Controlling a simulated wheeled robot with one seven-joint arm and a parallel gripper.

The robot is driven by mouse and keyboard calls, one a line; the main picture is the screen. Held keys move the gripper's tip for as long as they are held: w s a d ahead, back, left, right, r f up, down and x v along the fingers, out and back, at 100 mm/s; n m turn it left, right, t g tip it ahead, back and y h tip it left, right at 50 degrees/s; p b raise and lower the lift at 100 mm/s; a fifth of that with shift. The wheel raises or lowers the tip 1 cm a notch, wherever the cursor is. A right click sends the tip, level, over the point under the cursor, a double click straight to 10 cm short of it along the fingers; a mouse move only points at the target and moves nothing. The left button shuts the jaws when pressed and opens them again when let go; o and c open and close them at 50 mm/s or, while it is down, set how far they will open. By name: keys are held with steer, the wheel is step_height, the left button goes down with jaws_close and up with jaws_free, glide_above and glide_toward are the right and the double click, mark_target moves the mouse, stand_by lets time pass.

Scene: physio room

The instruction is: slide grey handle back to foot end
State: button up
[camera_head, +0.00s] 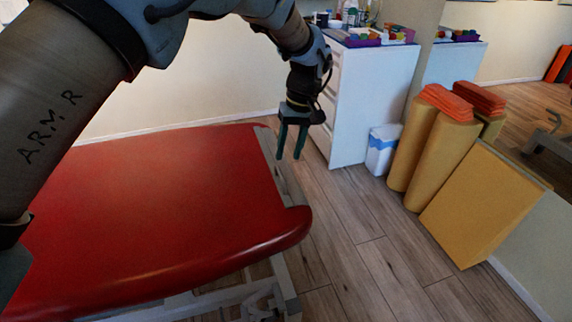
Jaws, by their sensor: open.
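My gripper (289,156) is open, its two dark green fingers pointing down over the right-hand end of the red treatment couch (170,195). Nothing shows between the fingers. Light grey metal parts (291,187) show in a narrow gap at that end of the couch, just below and beside the fingertips. I cannot tell which of these parts is the grey handle, or whether the fingers touch any of them. The fingers hide part of the gap.
A white cabinet (372,95) stands behind the gripper, with a white bin (382,150) beside it. Yellow rolls (440,150) and a yellow wedge (480,205) stand at the right. The wooden floor (375,255) between couch and wedge is clear. Grey couch legs (285,287) show below.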

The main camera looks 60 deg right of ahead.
steer(key=r, duration=0.5)
steer(key=shift+s+d, duration=0.35)
steer(key=shift+s, duration=0.05)
steer(key=w+a+r+n+g+h+p, duration=0.15)
steer(key=w+a+r, duration=0.25)
steer(key=w+a, duration=0.85)
steer(key=w+a+r+n+p, duration=0.2)
steer(key=w+a+r, duration=0.2)
steer(key=w+a, duration=0.9)
steer(key=w+a+r+n+p, duration=0.1)
steer(key=w+a+r, duration=0.15)
steer(key=a, duration=0.75)
steer(key=w+a+r+n+p, duration=0.1)
steer(key=w+a, duration=0.3)
steer(key=a, duration=0.6)
steer(key=s+a+n+p, duration=0.1)
steer(key=s+a, duration=0.2)
steer(key=a, duration=0.4)
steer(key=s+a+n+t, duration=0.1)
steer(key=s+a, duration=0.2)
steer(key=a, duration=0.5)
steer(key=shift+s+p, duration=0.35)
steer(key=shift+p, duration=0.05)
